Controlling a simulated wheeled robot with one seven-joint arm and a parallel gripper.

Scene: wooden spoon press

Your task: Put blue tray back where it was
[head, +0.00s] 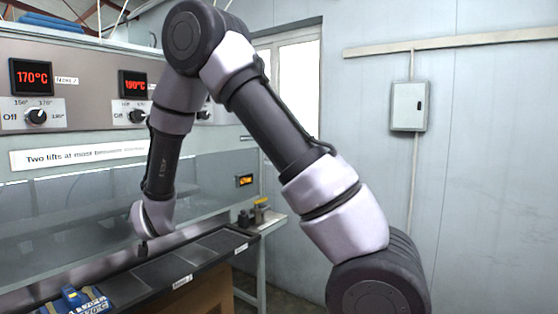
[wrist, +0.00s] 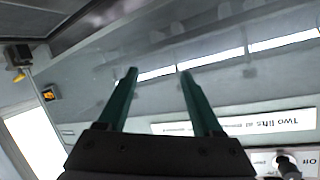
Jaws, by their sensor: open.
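A blue object with a yellow part and labels that seem to read 170°C (head: 82,301) sits at the bottom left of the head view, on the dark ledge in front of the machine. It is cut off by the picture's edge, and I cannot tell whether it is the blue tray. A blue item (head: 45,20) also lies on top of the machine at the upper left. My gripper (wrist: 154,72) is open, with two green fingers apart and nothing between them. In the head view my gripper hangs low near the glass front, mostly hidden by its wrist.
The grey machine has temperature displays (head: 32,77), knobs (head: 37,116) and a "Two lifts" sign (head: 82,157). A dark ledge (head: 160,268) with panels runs along its front. A small side table (head: 268,222) holds small items.

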